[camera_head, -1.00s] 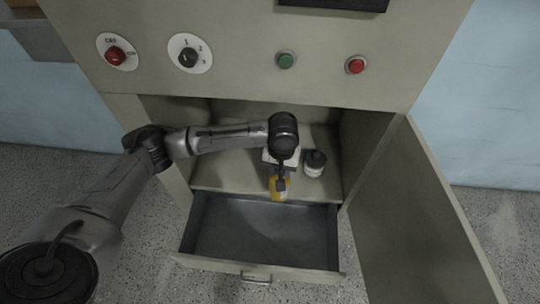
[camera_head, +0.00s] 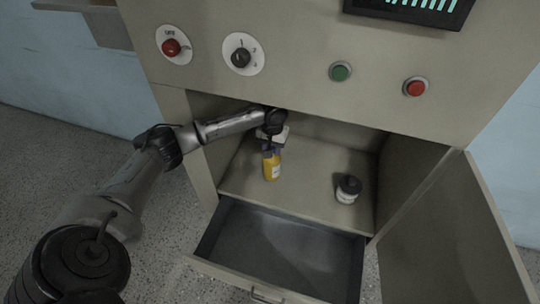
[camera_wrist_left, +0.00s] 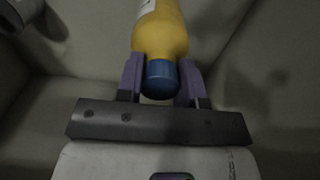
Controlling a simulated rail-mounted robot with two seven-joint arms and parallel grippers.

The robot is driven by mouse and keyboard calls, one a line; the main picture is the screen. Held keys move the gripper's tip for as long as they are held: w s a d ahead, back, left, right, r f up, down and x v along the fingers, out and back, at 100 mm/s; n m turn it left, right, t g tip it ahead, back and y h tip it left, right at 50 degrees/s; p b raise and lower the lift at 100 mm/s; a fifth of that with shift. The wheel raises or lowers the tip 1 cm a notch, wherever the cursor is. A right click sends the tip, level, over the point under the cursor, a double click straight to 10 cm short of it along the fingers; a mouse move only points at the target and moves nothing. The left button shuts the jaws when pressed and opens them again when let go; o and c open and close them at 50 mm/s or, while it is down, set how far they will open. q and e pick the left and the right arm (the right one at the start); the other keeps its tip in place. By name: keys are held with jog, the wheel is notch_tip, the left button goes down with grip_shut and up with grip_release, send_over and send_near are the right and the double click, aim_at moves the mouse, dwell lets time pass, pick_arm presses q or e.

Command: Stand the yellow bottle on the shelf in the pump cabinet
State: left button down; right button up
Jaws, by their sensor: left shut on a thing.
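The yellow bottle (camera_head: 271,167) has a blue cap and a pale label. It is upright inside the cabinet, over the left part of the shelf (camera_head: 310,187); I cannot tell whether its base touches the shelf. My left gripper (camera_head: 271,146) is above the bottle, shut on its top. In the left wrist view the two purple fingers (camera_wrist_left: 160,82) sit on both sides of the blue cap, below the yellow body (camera_wrist_left: 160,35). The pump cabinet (camera_head: 205,150) is open at the front. My right gripper is not in view.
An open, empty drawer (camera_head: 285,250) juts out below the shelf. The cabinet door (camera_head: 450,235) is swung open at the right. Buttons and dials are on the panel above.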

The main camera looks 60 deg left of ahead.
pick_arm(q)
jog(key=a+f+b, duration=0.5)
jog(key=a+f, duration=0.2)
jog(key=f, duration=0.1)
jog(key=shift+w+a+f+b, duration=0.3)
dwell(0.3)
jog(key=c, duration=0.9)
grip_release()
jog(key=shift+f, duration=0.15)
jog(key=shift+o, duration=0.7)
